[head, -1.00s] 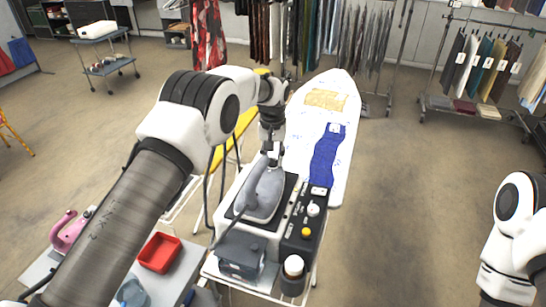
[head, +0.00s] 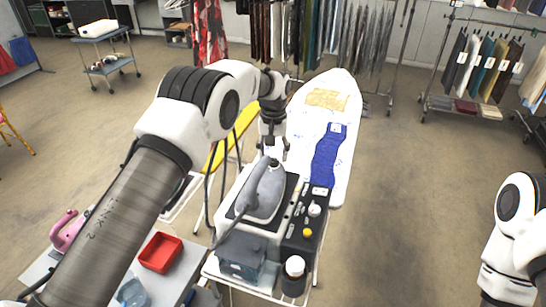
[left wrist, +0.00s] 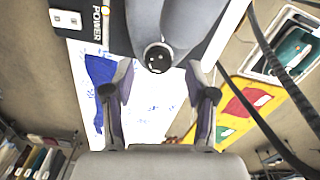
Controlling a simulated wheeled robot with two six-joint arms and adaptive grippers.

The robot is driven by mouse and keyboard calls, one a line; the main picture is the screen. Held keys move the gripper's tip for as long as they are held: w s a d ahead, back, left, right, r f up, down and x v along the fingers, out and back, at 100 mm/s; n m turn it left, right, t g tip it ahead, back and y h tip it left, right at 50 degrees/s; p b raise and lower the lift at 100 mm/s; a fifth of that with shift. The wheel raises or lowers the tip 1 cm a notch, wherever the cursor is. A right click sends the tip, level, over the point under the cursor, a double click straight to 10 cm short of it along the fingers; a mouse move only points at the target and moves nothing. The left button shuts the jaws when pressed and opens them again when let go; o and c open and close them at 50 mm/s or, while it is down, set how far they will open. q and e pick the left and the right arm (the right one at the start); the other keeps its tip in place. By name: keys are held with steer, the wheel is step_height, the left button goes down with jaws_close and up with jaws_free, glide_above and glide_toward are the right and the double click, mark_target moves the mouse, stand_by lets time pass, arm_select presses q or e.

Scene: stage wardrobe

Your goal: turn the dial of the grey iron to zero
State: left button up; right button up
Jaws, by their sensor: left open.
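The grey iron (head: 264,196) rests on the steam station (head: 243,232) in the head view, its nose toward the ironing board. In the left wrist view the iron's grey body (left wrist: 187,18) comes in from the top. Its dark round dial (left wrist: 158,57) has small light marks on its face; I cannot read the setting. My left gripper (head: 271,153) is open just past the iron's far end. In the left wrist view its two fingers (left wrist: 160,78) stand apart on either side below the dial, with a gap to it. My right gripper is out of view.
A control panel with white and yellow knobs (head: 307,232) is right of the iron. The white ironing board (head: 335,100) carries a blue cloth (head: 327,155) and a tan cloth (head: 327,98). A red tray (head: 160,253) is at lower left. Open floor lies right.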

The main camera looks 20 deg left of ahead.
mark_target(273, 160)
arm_select(q)
step_height(273, 160, up, 10)
steer(key=shift+w+a, duration=0.1)
steer(key=shift+a, duration=0.05)
stand_by(0.3)
